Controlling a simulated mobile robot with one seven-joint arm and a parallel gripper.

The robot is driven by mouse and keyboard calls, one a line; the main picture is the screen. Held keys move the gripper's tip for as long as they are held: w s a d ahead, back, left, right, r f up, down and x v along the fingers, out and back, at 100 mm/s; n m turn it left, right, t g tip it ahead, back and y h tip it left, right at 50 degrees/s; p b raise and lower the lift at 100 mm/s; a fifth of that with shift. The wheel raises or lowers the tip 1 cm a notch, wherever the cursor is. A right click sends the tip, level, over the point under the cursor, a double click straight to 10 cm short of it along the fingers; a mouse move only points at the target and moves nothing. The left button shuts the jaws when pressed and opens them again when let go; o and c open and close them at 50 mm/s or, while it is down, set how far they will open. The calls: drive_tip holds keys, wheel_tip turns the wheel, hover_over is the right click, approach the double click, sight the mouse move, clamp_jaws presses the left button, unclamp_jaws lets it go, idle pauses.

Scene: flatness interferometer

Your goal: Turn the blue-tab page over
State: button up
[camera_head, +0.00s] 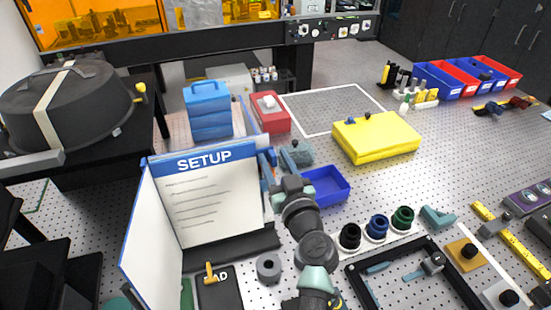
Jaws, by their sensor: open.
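A page-stand with a white page headed SETUP (210,195) under a blue band stands at centre left. Another white leaf (153,235) with a blue edge is angled out from its left side. A small blue piece (264,163) shows at the SETUP page's right edge; I cannot tell surely whether it is the blue tab. My gripper (277,166) is at this right edge, open, with its fingers small and partly hidden by my wrist. I cannot tell whether it touches the page.
A blue bin (327,185) stands just right of my wrist. A yellow case (375,138), a red box (270,112) and a blue case (207,110) stand behind. Dark, blue and green round pieces (378,226) and a black frame (362,291) lie at front right. A grey ring (268,267) sits before the stand.

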clamp_jaws()
idle(1.4)
